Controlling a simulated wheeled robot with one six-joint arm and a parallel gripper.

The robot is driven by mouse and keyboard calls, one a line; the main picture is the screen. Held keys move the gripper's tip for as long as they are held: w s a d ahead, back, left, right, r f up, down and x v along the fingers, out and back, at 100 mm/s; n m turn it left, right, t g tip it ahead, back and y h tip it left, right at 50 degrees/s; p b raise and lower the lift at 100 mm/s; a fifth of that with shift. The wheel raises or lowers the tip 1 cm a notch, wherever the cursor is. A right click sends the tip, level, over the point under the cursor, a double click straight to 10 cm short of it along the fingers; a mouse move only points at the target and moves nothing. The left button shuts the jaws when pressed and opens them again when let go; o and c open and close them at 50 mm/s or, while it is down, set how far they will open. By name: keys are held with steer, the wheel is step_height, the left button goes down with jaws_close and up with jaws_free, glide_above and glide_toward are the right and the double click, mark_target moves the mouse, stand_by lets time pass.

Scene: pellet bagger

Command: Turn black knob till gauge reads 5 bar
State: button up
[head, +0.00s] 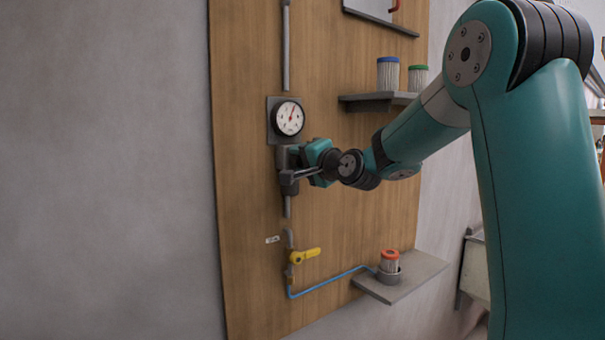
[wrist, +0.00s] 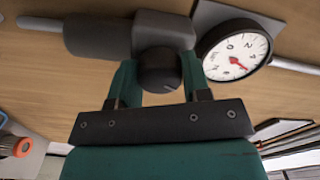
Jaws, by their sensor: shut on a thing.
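The black knob (wrist: 158,72) sits on the front of a dark grey regulator body (wrist: 95,36) on the pipe. My gripper (head: 296,164) reaches it from the right in the head view. In the wrist view the two teal fingers of my gripper (wrist: 156,80) stand on either side of the knob, shut on it. The round white gauge (head: 288,118) is above the regulator in the head view, with a red needle. The gauge (wrist: 236,54) also shows close by in the wrist view, tilted. Its numbers are too small to read the needle's exact value.
Below on the wooden panel (head: 245,200) is a yellow valve handle (head: 305,256) with a blue hose (head: 330,280). It runs to an orange-topped filter (head: 389,261) on a lower shelf (head: 405,280). An upper shelf (head: 365,103) holds blue-topped (head: 388,74) and green-topped (head: 417,78) filters.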

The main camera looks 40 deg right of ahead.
steer(key=shift+f+n+b, duration=0.15)
steer(key=shift+n+b, duration=0.65)
steer(key=shift+b, duration=0.1)
steer(key=o, duration=0.9)
steer(key=shift+s, duration=0.1)
steer(key=shift+s+d+b, duration=0.15)
steer(key=shift+s+b, duration=1.75)
steer(key=shift+s, duration=2.45)
steer(key=shift+s+d+b, duration=0.15)
steer(key=shift+s+b, duration=1.7)
steer(key=shift+s, duration=2.45)
